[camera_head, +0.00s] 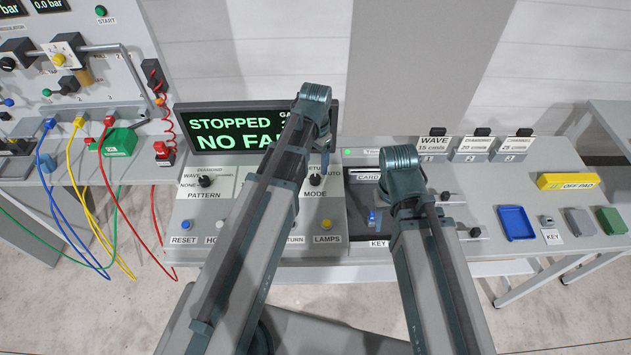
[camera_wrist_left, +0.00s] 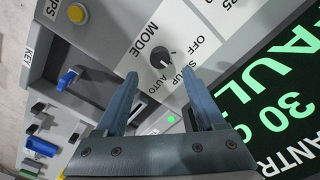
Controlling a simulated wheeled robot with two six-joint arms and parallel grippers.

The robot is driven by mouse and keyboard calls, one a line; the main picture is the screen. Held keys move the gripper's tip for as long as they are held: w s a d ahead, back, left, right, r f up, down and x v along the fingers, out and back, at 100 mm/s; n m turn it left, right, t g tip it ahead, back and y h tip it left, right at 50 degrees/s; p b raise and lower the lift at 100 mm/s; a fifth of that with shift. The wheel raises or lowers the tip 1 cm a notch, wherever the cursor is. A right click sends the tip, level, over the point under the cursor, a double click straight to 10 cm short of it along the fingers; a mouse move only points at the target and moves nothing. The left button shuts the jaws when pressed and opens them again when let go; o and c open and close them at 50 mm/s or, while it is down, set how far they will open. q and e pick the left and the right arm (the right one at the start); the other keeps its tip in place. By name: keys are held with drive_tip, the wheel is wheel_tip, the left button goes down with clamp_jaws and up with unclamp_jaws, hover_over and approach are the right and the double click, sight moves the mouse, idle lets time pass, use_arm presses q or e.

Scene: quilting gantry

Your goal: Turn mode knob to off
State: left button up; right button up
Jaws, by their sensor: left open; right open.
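The mode knob (camera_head: 316,180) is a small black dial on the grey console, below the right end of the screen. In the left wrist view the mode knob (camera_wrist_left: 163,58) sits among the labels OFF, SETUP and AUTO; I cannot tell for sure which its mark faces. My left gripper (camera_wrist_left: 161,79) is open and empty, its two fingertips apart with the knob just beyond the gap, not touching as far as I see. In the head view my left gripper (camera_head: 325,158) hangs above the mode panel. My right gripper (camera_head: 405,200) is over the key panel, its fingers mostly hidden.
The screen (camera_head: 225,130) reads STOPPED and a partly hidden fault line. A pattern knob (camera_head: 204,181) and lit push buttons share the console. A blue key switch (camera_head: 374,218) is right of the mode panel. A blue tray (camera_head: 516,223) lies farther right. Coloured hoses hang at left.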

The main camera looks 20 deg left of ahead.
sight(315, 177)
use_arm(q)
wheel_tip(315, 177, down, 6)
drive_tip(key=b, duration=0.5)
drive_tip(key=shift+f, duration=0.25)
use_arm(e)
wheel_tip(315, 177, down, 7)
drive_tip(key=shift+r, duration=0.2)
